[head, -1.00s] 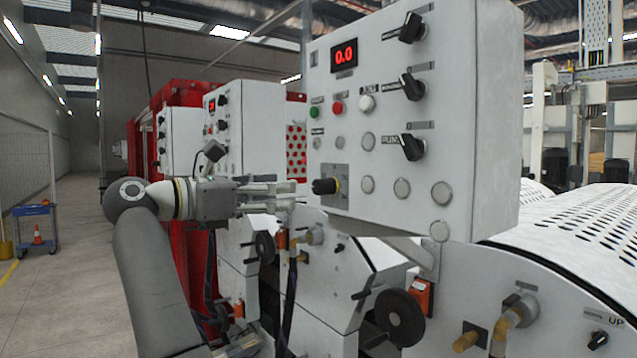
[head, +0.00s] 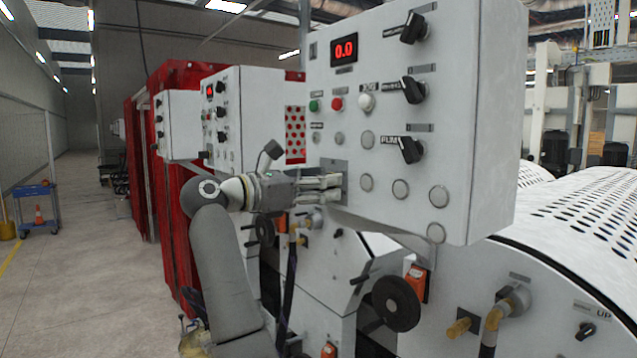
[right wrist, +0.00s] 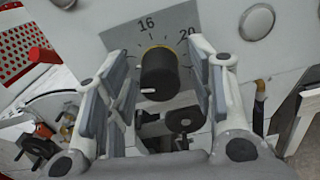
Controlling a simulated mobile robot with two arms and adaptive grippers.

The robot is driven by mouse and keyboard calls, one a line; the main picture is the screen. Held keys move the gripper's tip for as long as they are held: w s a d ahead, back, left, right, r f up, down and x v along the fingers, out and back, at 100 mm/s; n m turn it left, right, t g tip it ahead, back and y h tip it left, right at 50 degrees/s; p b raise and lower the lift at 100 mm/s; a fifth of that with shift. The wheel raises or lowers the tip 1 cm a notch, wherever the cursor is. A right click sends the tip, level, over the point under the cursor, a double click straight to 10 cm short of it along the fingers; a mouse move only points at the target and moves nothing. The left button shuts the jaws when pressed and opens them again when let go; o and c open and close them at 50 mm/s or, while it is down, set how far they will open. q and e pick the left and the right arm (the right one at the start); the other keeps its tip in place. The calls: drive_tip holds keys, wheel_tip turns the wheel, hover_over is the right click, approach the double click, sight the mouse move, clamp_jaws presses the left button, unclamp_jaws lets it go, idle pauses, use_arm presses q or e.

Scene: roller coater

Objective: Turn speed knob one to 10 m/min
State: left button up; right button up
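The speed knob (right wrist: 159,72) is a black round knob on a grey dial plate (right wrist: 125,35) with marks 16 and 20 showing in the right wrist view. My right gripper (right wrist: 155,95) is open, with one finger on each side of the knob and visible gaps between. In the head view the right gripper (head: 335,188) is at the panel's lower left and hides the knob. The red display (head: 344,48) on the white control panel (head: 470,120) reads 0.0. My left gripper is not in view.
Black selector switches (head: 413,90) run down the panel's right side. Green (head: 314,105) and red (head: 337,103) buttons sit under the display. A black handwheel (head: 397,303) is below the panel. A second white control box (head: 255,110) stands behind my right arm.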

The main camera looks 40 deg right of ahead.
drive_tip(key=c, duration=1)
drive_tip(key=shift+f+n+b, duration=0.2)
drive_tip(key=shift+n+b, duration=0.3)
drive_tip(key=shift+r+n, duration=0.15)
drive_tip(key=shift+n, duration=0.45)
